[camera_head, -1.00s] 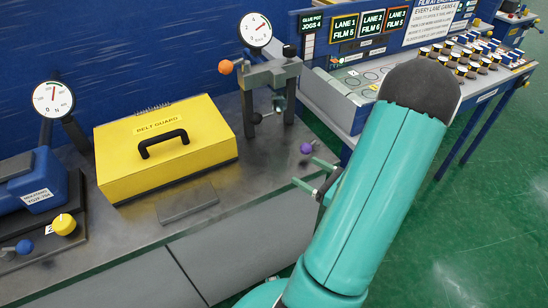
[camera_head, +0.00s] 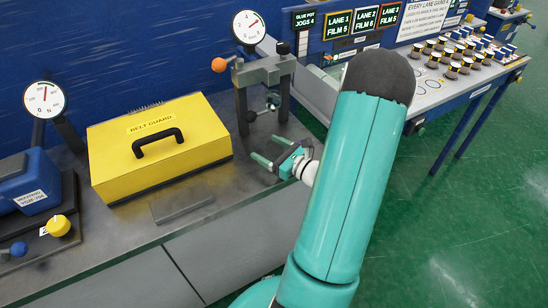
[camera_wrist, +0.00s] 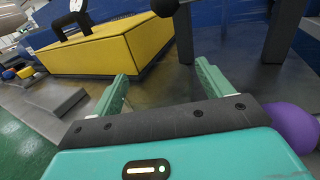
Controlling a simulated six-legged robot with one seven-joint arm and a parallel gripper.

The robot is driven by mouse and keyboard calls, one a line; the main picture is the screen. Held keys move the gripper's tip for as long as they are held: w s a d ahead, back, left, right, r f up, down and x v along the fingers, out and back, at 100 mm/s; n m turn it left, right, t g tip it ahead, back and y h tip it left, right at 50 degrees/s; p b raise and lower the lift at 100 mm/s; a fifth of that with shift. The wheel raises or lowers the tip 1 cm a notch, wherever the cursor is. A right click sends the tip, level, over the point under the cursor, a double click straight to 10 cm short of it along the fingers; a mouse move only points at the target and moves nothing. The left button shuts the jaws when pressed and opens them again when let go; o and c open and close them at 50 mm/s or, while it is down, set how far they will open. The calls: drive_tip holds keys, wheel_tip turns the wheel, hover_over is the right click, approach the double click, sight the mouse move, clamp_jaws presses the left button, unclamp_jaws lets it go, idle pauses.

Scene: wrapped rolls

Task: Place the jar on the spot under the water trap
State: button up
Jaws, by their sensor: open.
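My gripper (camera_head: 272,150) is open and empty over the bench top, in front of a dark grey two-legged stand (camera_head: 264,72). In the wrist view its two green fingers (camera_wrist: 163,75) are spread apart, pointing toward the stand's legs, with bare dark bench between them. A small metal fitting (camera_head: 272,101) sits between the stand's legs; I cannot tell whether it is the water trap. I cannot make out a jar for certain in either view, nor a marked spot under the fitting.
A yellow belt guard box (camera_head: 160,150) with a black handle sits left of the stand. A flat grey plate (camera_head: 182,204) lies before it. A purple ball (camera_wrist: 292,127) is close at the gripper's right. A side table (camera_head: 440,88) holds several small capped containers.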

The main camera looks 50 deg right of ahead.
drive_tip(key=c, duration=1.2)
drive_tip(key=shift+r, duration=0.15)
drive_tip(key=shift+r, duration=0.2)
wheel_tip(320, 180, up, 3)
drive_tip(key=shift+s+r, duration=0.1)
drive_tip(key=shift+s, duration=0.05)
drive_tip(key=s+r, duration=0.3)
drive_tip(key=s, duration=0.1)
drive_tip(key=s+a+r, duration=0.1)
drive_tip(key=s+r, duration=0.2)
drive_tip(key=s, duration=0.1)
drive_tip(key=s+a+r, duration=0.1)
drive_tip(key=s+r, duration=0.1)
drive_tip(key=s, duration=0.3)
drive_tip(key=shift+a+r, duration=0.2)
drive_tip(key=shift+r, duration=0.2)
